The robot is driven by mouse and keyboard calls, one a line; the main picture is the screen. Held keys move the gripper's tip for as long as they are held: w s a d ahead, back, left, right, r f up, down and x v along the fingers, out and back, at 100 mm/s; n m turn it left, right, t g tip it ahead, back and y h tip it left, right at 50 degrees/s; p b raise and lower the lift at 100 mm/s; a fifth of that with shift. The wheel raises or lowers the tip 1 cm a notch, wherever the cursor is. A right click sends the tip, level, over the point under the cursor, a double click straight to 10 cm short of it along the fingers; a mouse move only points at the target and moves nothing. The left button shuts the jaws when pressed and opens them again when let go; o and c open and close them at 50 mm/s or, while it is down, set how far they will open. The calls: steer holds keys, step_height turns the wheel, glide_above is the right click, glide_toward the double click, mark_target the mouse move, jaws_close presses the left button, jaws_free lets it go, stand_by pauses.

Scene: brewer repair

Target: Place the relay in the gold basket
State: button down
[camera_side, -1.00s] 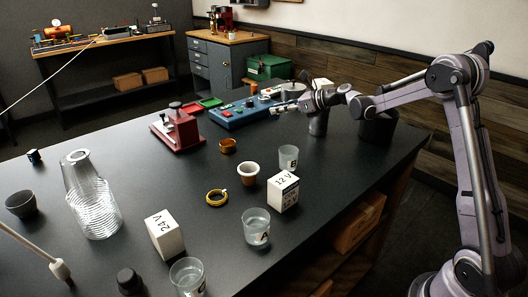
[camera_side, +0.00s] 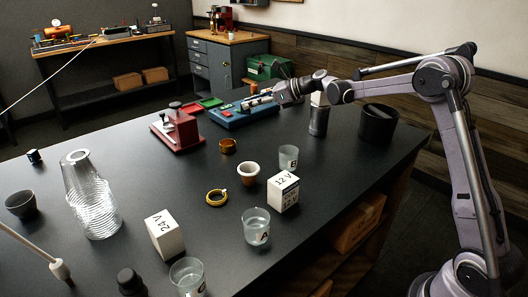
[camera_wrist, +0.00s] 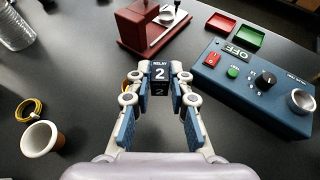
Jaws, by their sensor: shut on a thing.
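The relay (camera_wrist: 160,72), a small dark block marked "RELAY 2", is between the fingertips of my gripper (camera_wrist: 159,80) in the wrist view. My gripper is shut on it. In the side view my gripper (camera_side: 251,101) is over the blue control panel; the relay is too small to make out there. The gold basket (camera_side: 228,146), a short gold-brown round cup, stands on the table in front of the panel, nearer the side camera than my gripper. In the wrist view only a gold edge (camera_wrist: 131,76) shows, mostly hidden behind my left finger.
A blue panel (camera_wrist: 258,85) and a red press-like device (camera_wrist: 150,28) stand close by. A gold ring (camera_side: 217,198), terracotta cup (camera_side: 248,173), glasses and white boxes stand nearer the side camera. A dark canister (camera_side: 318,121) is to the right. Bare table lies left of the basket.

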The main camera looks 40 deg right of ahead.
steer(key=n+g+y, duration=0.1)
steer(key=n+y, duration=0.1)
glide_above(234, 149)
steer(key=d, duration=0.2)
steer(key=w+a, duration=0.1)
steer(key=shift+a+f, duration=0.1)
steer(key=shift+f, duration=5)
steer(key=c, duration=1.1)
jaws_free()
steer(key=shift+c, duration=0.2)
step_height(234, 149, up, 7)
